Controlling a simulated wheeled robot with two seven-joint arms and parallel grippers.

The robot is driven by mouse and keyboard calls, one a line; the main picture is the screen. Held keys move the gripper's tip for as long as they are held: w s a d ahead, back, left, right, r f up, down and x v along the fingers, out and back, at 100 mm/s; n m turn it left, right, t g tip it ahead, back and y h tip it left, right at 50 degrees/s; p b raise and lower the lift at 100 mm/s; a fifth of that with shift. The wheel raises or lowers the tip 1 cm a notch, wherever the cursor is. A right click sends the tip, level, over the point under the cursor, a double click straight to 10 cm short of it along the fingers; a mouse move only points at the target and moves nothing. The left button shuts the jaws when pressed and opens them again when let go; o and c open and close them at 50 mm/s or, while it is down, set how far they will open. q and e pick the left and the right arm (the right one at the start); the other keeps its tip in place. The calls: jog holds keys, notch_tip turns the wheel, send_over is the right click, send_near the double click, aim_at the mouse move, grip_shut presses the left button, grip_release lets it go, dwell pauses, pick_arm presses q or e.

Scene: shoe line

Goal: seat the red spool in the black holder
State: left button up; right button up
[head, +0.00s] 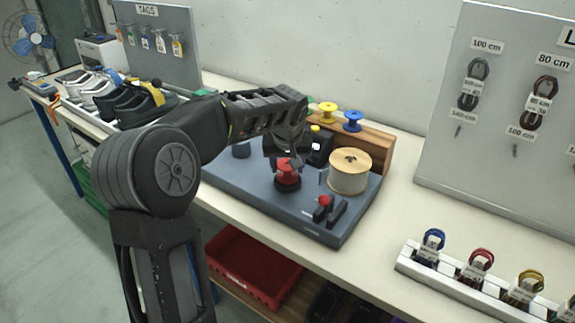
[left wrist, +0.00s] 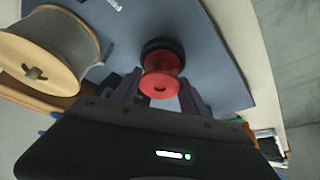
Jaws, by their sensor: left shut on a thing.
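The red spool (head: 288,172) is between the fingers of my left gripper (head: 284,160), which is shut on it. In the left wrist view the spool (left wrist: 162,78) sits between the two fingers, roughly upright. The black holder (head: 287,187) is a round dark piece on the blue-grey board, right under the spool. In the left wrist view the holder (left wrist: 162,45) shows just beyond the spool and lines up with it. The spool appears at or just over the holder; I cannot tell if it is fully down. My right gripper is not in view.
A large wire reel (head: 349,181) stands close right of the spool. A small red-knobbed device (head: 324,204) is in front. A wooden rack (head: 375,143) with yellow and blue spools (head: 353,121) stands behind. The board's front left is clear.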

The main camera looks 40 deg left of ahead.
pick_arm(q)
jog(key=shift+f+b, duration=0.5)
jog(key=shift+f, duration=0.1)
jog(key=o, duration=1.1)
jog(key=shift+p+v, duration=2.25)
jog(key=shift+v, duration=3.35)
